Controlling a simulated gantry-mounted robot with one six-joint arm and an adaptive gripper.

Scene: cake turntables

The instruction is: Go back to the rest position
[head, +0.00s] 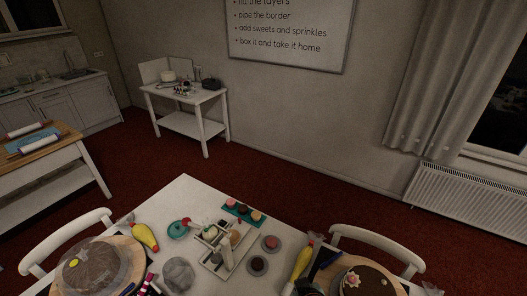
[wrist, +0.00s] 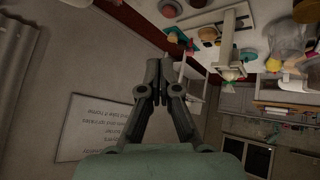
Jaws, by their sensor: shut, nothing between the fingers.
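My gripper (wrist: 158,78) shows in the wrist view, its two dark fingers together with nothing between them. It points away from the camera, clear of the table, and touches nothing that I can see. In the head view I cannot make it out for sure. The white table (head: 185,192) stands low in the head view. A brown cake (head: 95,266) sits at its left and a chocolate cake (head: 366,284) at its right, both cut by the lower edge.
A pale sectioned tray (head: 222,270) stands mid-table, with a teal tray (head: 245,213) of small cakes behind it. Yellow piping bags (head: 145,236) lie near both cakes. White chairs (head: 375,243) flank the table. A side table (head: 187,95) stands by the wall, with open red floor before it.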

